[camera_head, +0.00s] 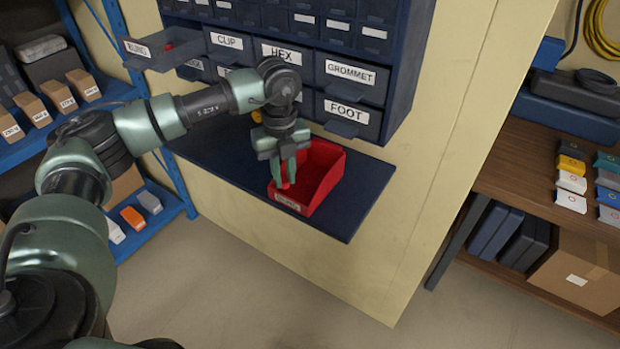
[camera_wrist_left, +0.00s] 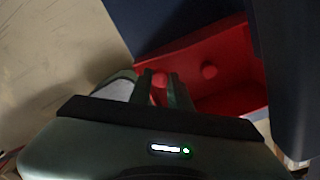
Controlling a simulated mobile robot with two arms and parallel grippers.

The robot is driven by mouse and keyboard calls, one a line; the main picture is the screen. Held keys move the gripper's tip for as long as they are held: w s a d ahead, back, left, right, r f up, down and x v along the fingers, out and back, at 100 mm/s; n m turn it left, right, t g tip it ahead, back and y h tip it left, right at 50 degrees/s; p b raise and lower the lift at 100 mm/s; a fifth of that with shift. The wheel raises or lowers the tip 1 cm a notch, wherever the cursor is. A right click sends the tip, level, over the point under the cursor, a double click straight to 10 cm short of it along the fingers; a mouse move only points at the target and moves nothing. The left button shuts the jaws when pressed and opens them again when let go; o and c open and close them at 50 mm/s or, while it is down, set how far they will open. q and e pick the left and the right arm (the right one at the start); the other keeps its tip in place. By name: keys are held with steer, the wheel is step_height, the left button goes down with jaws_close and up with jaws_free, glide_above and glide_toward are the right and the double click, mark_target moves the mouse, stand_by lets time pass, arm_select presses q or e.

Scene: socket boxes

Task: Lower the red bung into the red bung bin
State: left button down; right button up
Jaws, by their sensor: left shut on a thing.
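The red bin (camera_head: 330,192) stands on the dark blue shelf under the drawer cabinet, with a label on its front that I cannot read. My left gripper (camera_head: 286,180) points down over the bin's left part. In the left wrist view the gripper (camera_wrist_left: 162,92) is shut on a red bung (camera_wrist_left: 160,79), held between the two fingertips. The gap between the held bung and the bin floor is hard to judge. My right gripper is not in view.
The drawer cabinet (camera_head: 345,77) rises right behind the arm. One drawer (camera_head: 150,54) is pulled out at upper left, with something red (camera_head: 168,47) inside. The dark blue shelf (camera_head: 357,207) is bare right of the bin. Blue shelving stands left, a wooden rack right.

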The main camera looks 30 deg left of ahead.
arm_select(q)
steer(key=c, duration=1.2)
jaws_free()
steer(key=shift+c, duration=0.2)
